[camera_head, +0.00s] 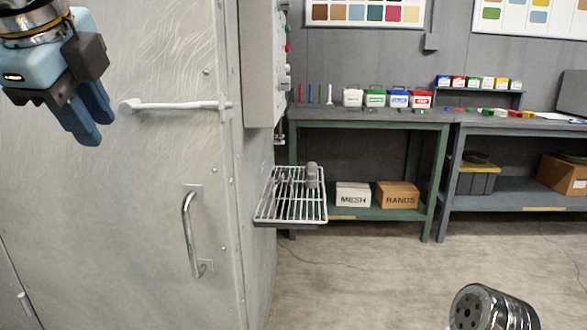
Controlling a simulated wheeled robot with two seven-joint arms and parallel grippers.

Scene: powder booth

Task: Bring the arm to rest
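My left gripper (94,128) hangs at the upper left, in front of the grey booth door. Its two blue fingers point down and slightly right. They lie side by side with no clear gap, and nothing shows between them. The fingertips appear just left of the white lever handle (170,106) in the picture; I cannot tell the distance in depth. My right gripper is not in view. A shiny metal cylinder at the bottom right looks like part of my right arm.
The booth door (120,200) with a curved pull handle (190,232) fills the left. A wire rack (291,207) juts out from the booth side. A green bench (400,122) and a grey bench (520,125) stand behind. The floor (370,285) in the middle is clear.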

